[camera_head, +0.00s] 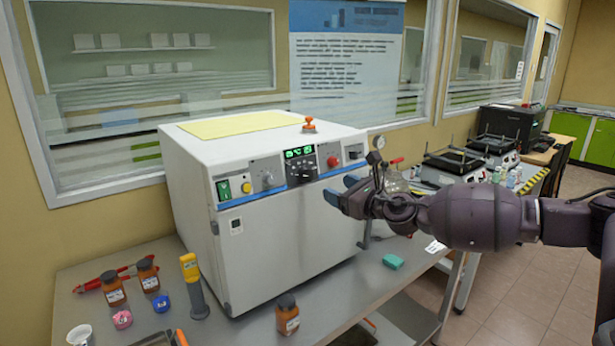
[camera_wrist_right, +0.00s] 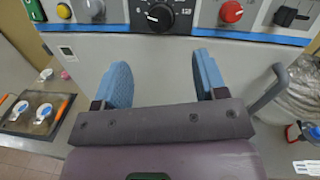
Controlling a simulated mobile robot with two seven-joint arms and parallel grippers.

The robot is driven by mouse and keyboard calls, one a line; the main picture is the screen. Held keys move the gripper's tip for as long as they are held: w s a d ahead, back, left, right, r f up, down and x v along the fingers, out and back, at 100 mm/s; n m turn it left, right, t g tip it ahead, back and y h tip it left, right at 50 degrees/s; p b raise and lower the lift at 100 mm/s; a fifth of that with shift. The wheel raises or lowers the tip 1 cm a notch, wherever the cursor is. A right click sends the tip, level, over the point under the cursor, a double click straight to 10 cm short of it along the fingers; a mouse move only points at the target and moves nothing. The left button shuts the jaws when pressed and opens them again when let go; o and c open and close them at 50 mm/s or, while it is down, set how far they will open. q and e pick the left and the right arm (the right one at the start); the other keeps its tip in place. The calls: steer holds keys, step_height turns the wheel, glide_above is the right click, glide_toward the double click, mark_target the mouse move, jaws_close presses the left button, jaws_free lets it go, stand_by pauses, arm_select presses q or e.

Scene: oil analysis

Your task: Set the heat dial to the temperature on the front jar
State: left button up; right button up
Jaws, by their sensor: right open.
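The heat dial, a black knob (camera_head: 304,173) below a green lit display (camera_head: 299,153), is on the front panel of the white oven-like machine (camera_head: 280,240). The knob also shows at the top middle of the right wrist view (camera_wrist_right: 160,17). My right gripper (camera_head: 340,190) is open and empty, in front of the panel. In the wrist view its blue fingers (camera_wrist_right: 162,68) are spread below the knob, apart from it. The front jar (camera_head: 287,315), brown with a dark lid, stands on the table's front part; its label is too small to read. My left gripper is not in view.
Other panel controls include a red knob (camera_head: 333,162) and a grey knob (camera_head: 268,179). A green block (camera_head: 393,262) lies on the right of the table.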

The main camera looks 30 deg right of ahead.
mark_target(309, 177)
steer(key=w, duration=0.3)
steer(key=w+a+p, duration=0.1)
steer(key=w, duration=0.3)
steer(key=w+p, duration=0.1)
steer(key=w, duration=0.2)
steer(key=shift+w+a+f, duration=0.15)
steer(key=shift+w+a, duration=0.1)
steer(key=shift+a, duration=0.1)
steer(key=c, duration=0.9)
